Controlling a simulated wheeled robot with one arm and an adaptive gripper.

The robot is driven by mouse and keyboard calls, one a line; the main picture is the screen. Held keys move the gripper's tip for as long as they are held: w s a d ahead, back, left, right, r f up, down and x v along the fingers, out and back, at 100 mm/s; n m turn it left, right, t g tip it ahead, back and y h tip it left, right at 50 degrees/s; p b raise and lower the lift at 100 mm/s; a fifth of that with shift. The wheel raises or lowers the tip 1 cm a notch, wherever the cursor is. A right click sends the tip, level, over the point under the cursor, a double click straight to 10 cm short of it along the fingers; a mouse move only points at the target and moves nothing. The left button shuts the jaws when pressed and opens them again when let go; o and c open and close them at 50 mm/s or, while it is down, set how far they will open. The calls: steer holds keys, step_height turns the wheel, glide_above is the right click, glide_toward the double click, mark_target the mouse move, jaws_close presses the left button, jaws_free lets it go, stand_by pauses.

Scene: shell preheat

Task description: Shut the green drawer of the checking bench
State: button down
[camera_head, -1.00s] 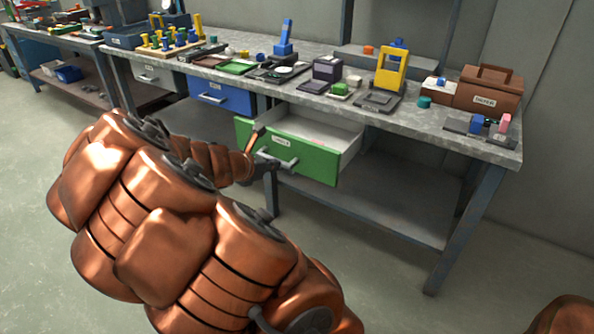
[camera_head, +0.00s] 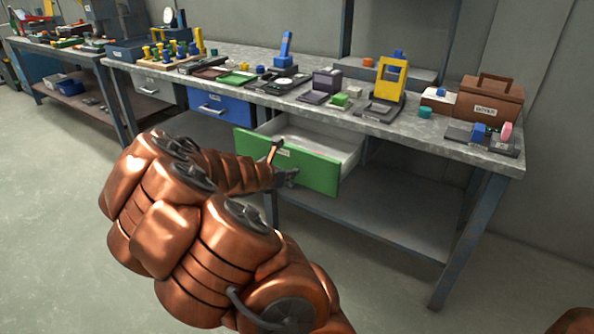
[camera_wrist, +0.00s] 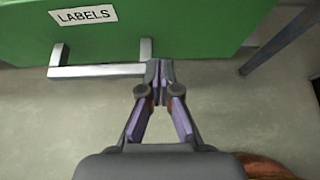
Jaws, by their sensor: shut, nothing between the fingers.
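The green drawer (camera_head: 318,174) of the checking bench (camera_head: 437,145) stands pulled out, with its pale inside showing. In the wrist view its green front (camera_wrist: 190,25) carries a white LABELS tag (camera_wrist: 83,16) and a light grey bar handle (camera_wrist: 100,70). My gripper (camera_wrist: 159,68) is shut and empty. Its fingertips are by the right end of the handle, close to the drawer front; I cannot tell whether they touch it. In the head view my gripper (camera_head: 290,176) is in front of the drawer and hides most of the handle.
A blue drawer (camera_head: 221,103) and a grey drawer (camera_head: 152,88), both shut, are to the left. The bench top holds several tools, a yellow frame (camera_head: 389,79) and a brown box (camera_head: 489,101). A lower shelf (camera_head: 375,220) is bare. The floor in front is clear.

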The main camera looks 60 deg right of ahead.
mark_target(302, 167)
steer(key=d, duration=0.3)
steer(key=shift+f, duration=0.25)
steer(key=shift+w+d+b, duration=0.1)
steer(key=shift+d+b, duration=0.2)
steer(key=shift+d, duration=0.55)
steer(key=shift+r, duration=0.1)
